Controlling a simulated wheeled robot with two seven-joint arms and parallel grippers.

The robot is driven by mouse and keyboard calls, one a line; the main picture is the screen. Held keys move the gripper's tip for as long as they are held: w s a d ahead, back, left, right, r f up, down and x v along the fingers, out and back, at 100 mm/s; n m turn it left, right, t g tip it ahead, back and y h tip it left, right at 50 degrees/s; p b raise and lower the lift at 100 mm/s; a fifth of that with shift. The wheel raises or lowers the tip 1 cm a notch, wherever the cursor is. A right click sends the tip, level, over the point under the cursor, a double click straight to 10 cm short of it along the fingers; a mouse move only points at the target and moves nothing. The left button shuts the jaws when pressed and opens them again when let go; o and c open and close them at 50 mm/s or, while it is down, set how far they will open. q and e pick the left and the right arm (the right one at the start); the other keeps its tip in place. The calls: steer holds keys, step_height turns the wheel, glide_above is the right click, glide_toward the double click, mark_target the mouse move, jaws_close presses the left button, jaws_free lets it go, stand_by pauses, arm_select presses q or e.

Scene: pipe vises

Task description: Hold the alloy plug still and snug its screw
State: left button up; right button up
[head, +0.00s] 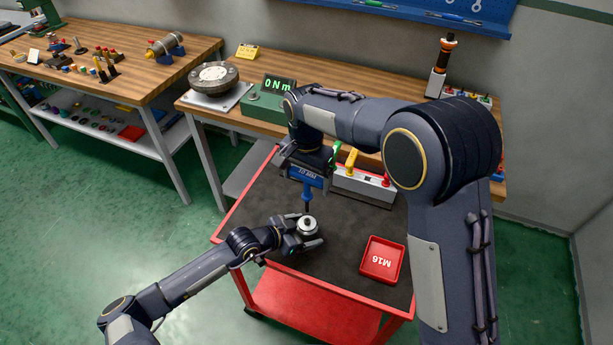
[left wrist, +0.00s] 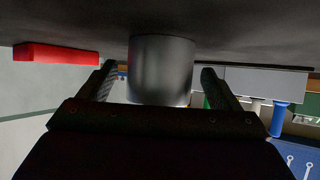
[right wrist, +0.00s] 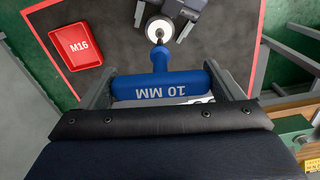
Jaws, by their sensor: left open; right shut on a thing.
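The alloy plug (head: 307,226) is a grey metal cylinder standing on the dark mat of the red cart. In the left wrist view the plug (left wrist: 160,68) stands between the two fingers of my left gripper (left wrist: 160,88), which is open with a gap visible at each side. My right gripper (right wrist: 167,88) is shut on a blue T-handle driver marked 10 MM (right wrist: 160,88). The driver's shaft points down at the plug's top. In the right wrist view its tip overlaps the plug's centre (right wrist: 159,30); the screw is hidden and I cannot tell whether they touch.
A red tray marked M16 (head: 382,260) lies on the cart (head: 340,287), right of the plug. A light rack with coloured handles (head: 362,186) stands at the cart's back. Behind is a wooden bench with a 0 Nm display (head: 279,85). The mat between plug and tray is clear.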

arm_select(q)
steer(key=v, duration=1.2)
steer(key=shift+d, duration=0.1)
steer(key=shift+s, duration=0.1)
